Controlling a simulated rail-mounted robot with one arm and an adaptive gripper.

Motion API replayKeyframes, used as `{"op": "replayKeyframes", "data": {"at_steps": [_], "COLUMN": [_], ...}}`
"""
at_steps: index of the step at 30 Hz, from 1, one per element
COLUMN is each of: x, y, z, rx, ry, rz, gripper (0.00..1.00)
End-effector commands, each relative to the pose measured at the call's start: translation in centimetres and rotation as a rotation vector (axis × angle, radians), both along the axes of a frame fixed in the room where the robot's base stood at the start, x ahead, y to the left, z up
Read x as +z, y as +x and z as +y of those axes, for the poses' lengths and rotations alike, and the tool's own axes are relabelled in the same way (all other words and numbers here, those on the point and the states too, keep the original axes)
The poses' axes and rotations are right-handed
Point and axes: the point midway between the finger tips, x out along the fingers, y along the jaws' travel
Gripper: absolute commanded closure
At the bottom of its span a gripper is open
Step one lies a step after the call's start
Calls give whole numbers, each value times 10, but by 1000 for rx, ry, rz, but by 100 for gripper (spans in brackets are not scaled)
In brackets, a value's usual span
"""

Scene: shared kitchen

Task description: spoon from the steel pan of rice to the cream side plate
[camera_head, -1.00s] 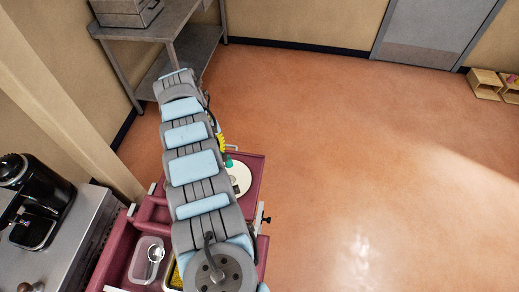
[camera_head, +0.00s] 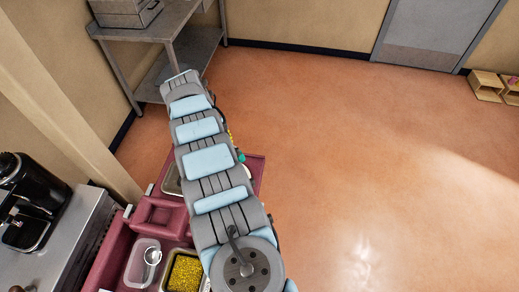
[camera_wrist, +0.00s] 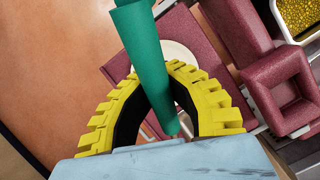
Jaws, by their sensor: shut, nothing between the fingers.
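My gripper (camera_wrist: 177,68) shows in the wrist view with its yellow ribbed fingers arched together, shut and empty. A teal cylinder (camera_wrist: 146,55) crosses in front of them; I cannot tell what it belongs to. A pale round plate (camera_wrist: 181,50) lies behind the fingers on a maroon surface. In the head view my arm covers nearly all of it. A steel-rimmed pan of yellow grains (camera_head: 185,273) sits at the bottom, left of my arm, and at the wrist view's top right. I cannot tell whether the grains are rice. A light spoon (camera_head: 152,256) lies in a clear tub.
The clear tub (camera_head: 138,271) stands left of the grain pan in the maroon cart (camera_head: 113,262). Another metal pan (camera_head: 172,181) shows partly beside my arm. A steel counter with a black machine (camera_head: 35,197) is at left. Open floor (camera_head: 370,150) lies to the right.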

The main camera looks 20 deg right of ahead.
Motion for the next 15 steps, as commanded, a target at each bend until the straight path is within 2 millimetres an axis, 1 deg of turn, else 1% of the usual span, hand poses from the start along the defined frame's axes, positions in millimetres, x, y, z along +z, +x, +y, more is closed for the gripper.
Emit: {"op": "replayKeyframes", "data": {"at_steps": [15], "x": [-14], "y": [9], "z": [-13], "rx": [88], "ry": [-13], "rz": [-14], "gripper": [100]}}
